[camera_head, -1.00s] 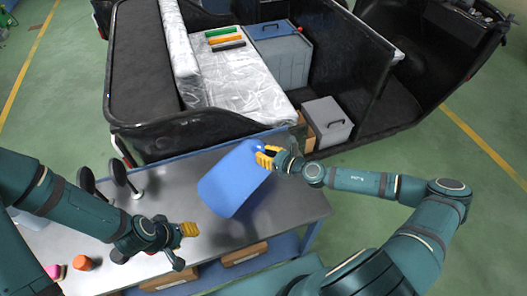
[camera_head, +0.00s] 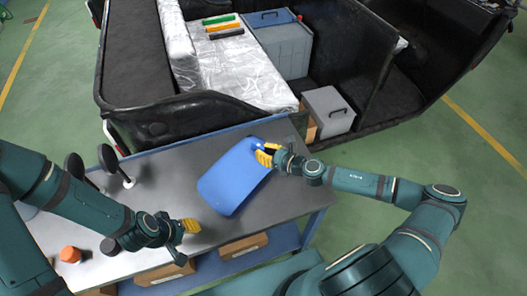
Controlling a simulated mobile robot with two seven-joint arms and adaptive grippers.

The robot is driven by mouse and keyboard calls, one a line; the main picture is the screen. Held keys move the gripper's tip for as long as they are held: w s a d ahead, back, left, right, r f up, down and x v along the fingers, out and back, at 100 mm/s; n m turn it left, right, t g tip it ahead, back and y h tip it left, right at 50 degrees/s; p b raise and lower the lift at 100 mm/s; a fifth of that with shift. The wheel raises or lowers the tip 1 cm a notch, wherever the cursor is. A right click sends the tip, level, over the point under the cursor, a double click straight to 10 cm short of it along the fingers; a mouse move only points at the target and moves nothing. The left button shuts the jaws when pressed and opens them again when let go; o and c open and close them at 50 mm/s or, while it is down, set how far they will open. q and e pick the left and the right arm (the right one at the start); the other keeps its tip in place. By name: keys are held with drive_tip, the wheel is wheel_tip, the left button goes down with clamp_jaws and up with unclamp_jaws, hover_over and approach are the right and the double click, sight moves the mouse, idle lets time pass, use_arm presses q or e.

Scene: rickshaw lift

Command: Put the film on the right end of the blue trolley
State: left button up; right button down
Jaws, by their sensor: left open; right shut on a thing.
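The film (camera_head: 230,182) is a blue rounded sheet over the right part of the trolley's grey top. My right gripper (camera_head: 266,155) has yellow fingertips and is shut on the film's upper right corner. Whether the film rests fully on the top or hovers just above it, I cannot tell. The blue trolley (camera_head: 290,198) has a metal top and a blue lower shelf. My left gripper (camera_head: 187,241) is open and empty over the trolley's front edge, to the lower left of the film and apart from it.
Two black round-headed parts (camera_head: 108,160) stand on the trolley's left part, with an orange-topped item (camera_head: 70,255) near my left arm. Cardboard boxes (camera_head: 243,246) lie on the lower shelf. The black rickshaw (camera_head: 190,118) stands just behind, carrying a grey box (camera_head: 328,112).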

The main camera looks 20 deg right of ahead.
use_arm(q)
drive_tip(key=shift+f+b, duration=1.25)
use_arm(e)
drive_tip(key=shift+f, duration=1.45)
drive_tip(key=c, duration=0.9)
unclamp_jaws()
drive_tip(key=shift+c, duration=0.2)
drive_tip(key=v, duration=1.2)
drive_tip(key=shift+r, duration=0.1)
use_arm(q)
drive_tip(key=shift+r, duration=0.1)
